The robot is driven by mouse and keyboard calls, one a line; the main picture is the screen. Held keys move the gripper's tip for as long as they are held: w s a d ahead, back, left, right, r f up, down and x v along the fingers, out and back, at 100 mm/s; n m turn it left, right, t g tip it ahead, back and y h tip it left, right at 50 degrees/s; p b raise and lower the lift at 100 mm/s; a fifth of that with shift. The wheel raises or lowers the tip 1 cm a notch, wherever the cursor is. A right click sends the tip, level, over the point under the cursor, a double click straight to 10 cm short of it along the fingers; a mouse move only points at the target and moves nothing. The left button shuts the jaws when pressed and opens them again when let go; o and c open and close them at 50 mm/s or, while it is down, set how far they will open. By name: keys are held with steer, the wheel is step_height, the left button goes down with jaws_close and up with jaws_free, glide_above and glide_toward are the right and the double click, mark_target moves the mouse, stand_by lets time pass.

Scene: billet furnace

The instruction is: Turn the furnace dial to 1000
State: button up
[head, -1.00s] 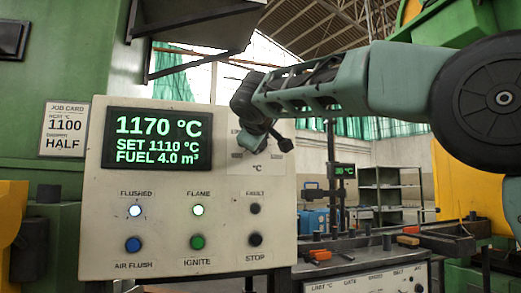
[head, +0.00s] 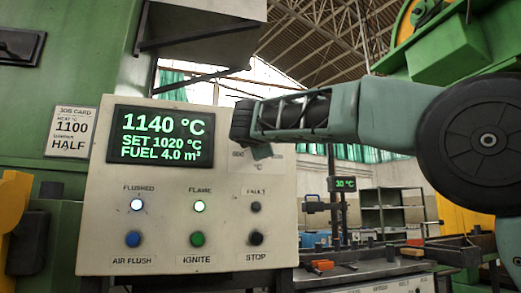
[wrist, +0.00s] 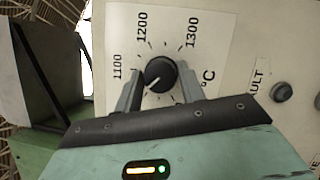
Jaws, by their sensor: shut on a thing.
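The furnace dial (wrist: 160,73) is a black knob with a white pointer line on a white scale in the wrist view. My gripper (wrist: 159,80) is shut on it, one finger on each side. The pointer aims down-left, past the 1100 mark; the lower numbers are hidden behind my gripper. The display (head: 160,137) reads 1140 °C, SET 1020 °C, FUEL 4.0 m³.
The cream panel (head: 110,240) has lit FLUSHED and FLAME lamps; the FAULT lamp (head: 256,207) is dark. Buttons AIR FLUSH, IGNITE and STOP (head: 256,239) sit below. A job card (head: 72,131) at left reads 1100 and HALF. A bench with tools stands at right.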

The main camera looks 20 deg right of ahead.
steer(key=shift+f+n+t+b, duration=0.15)
steer(key=shift+n+t+b, duration=0.4)
steer(key=shift+n, duration=0.55)
steer(key=o, duration=1)
steer(key=shift+c, duration=0.2)
steer(key=b+v, duration=0.4)
steer(key=v, duration=1.3)
steer(key=shift+s+r, duration=0.25)
